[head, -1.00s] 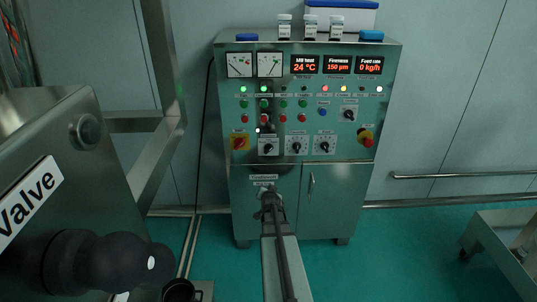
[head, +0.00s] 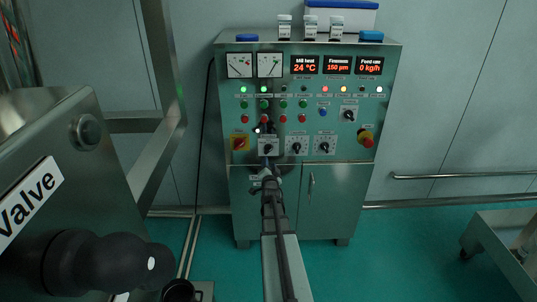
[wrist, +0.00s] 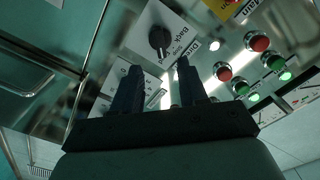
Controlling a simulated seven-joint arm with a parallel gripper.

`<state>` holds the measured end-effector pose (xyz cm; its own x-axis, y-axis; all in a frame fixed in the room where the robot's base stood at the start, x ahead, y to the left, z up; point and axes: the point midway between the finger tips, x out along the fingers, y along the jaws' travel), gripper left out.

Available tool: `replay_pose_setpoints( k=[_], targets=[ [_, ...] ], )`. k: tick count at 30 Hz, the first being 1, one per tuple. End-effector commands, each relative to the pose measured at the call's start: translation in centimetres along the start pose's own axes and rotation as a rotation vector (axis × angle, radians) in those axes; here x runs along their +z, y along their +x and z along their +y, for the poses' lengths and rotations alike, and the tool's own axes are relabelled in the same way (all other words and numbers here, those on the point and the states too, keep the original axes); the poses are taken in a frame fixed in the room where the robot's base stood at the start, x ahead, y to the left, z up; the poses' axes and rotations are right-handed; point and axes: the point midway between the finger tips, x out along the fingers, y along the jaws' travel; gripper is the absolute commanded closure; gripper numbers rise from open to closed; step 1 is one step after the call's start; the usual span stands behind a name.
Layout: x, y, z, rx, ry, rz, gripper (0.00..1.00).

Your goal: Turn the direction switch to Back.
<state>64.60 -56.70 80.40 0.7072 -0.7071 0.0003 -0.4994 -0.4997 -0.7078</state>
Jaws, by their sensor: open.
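The direction switch (head: 268,148) is a dark round knob on a pale plate, the leftmost in the row of knobs on the control cabinet. In the wrist view the switch (wrist: 160,38) appears turned over, with "Back" lettering on its plate and a "Direction" label beside it. Its exact pointer setting is too small to read. My gripper (head: 267,171) is just below the switch in the head view. In the wrist view my gripper (wrist: 157,64) has two dark fingers apart, with nothing between them, and the knob lies just beyond the tips.
A cabinet door handle (head: 311,187) is at lower right. A metal machine (head: 75,190) with a Valve label fills the left.

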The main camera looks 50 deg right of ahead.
Motion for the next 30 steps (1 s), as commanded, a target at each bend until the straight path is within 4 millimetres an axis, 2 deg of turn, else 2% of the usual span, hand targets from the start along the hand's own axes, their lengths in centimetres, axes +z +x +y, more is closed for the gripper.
replay_pose_setpoints(
  k=[1,6,15,19,27,30],
  targets=[
    [0.1,1.4,0.1,0.000,0.000,0.000,0.57],
    [0.1,4.4,0.0,-0.001,-0.001,0.001,0.57],
    [0.1,8.8,0.1,0.000,-0.001,0.000,0.57],
    [0.0,9.5,0.0,0.000,-0.001,0.000,0.57],
    [0.0,9.6,0.0,0.000,-0.001,-0.001,0.57],
    [0.0,9.6,0.0,0.000,-0.001,-0.001,0.66]
  ],
)
